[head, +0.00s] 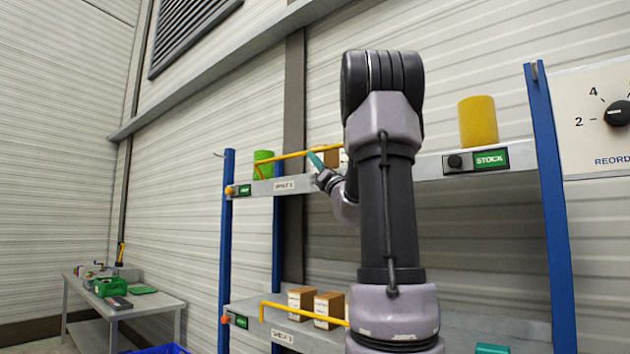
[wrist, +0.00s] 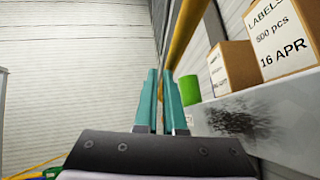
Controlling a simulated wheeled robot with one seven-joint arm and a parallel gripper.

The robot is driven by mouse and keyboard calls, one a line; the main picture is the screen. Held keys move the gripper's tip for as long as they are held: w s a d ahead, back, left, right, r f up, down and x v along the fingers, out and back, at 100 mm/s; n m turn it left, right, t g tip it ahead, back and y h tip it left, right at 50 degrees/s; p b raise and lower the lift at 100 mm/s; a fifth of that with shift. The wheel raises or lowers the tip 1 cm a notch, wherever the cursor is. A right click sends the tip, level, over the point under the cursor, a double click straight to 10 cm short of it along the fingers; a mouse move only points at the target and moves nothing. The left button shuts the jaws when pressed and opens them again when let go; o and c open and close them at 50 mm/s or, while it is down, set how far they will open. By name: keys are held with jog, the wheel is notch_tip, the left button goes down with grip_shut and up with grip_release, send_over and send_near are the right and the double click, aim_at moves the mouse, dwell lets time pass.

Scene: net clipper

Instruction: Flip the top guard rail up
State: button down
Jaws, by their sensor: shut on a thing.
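The yellow top guard rail (head: 288,156) runs along the front of the upper shelf in the head view, sloping slightly upward to the right. Its right part is hidden behind my arm. My gripper (head: 314,158) has teal fingers and is at the rail, in front of the upper shelf. In the wrist view the rail (wrist: 188,36) comes down from the top to the teal fingertips of my gripper (wrist: 160,75). The fingers are shut on the rail; the exact contact is small and partly hidden.
The upper shelf (head: 286,186) holds a green cylinder (head: 263,164), cartons (wrist: 284,40) and a yellow cylinder (head: 477,122). Below is another yellow rail (head: 300,314) before two cartons (head: 328,309). Blue posts (head: 226,250) flank the rack. A workbench (head: 125,307) stands at left.

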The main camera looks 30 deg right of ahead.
jog(key=shift+w+d+r, duration=0.1)
jog(key=shift+d+r, duration=0.15)
jog(key=shift+r, duration=0.4)
jog(key=shift+w+d+r, duration=0.1)
jog(key=shift+d+r, duration=0.15)
jog(key=shift+r, duration=0.35)
jog(key=shift+w+d+r, duration=0.2)
jog(key=shift+d+r, duration=0.25)
jog(key=shift+d, duration=0.1)
jog(key=shift+w+d+r, duration=0.15)
jog(key=shift+d+r, duration=0.25)
jog(key=shift+d, duration=0.1)
jog(key=shift+d+r, duration=0.1)
dwell(0.4)
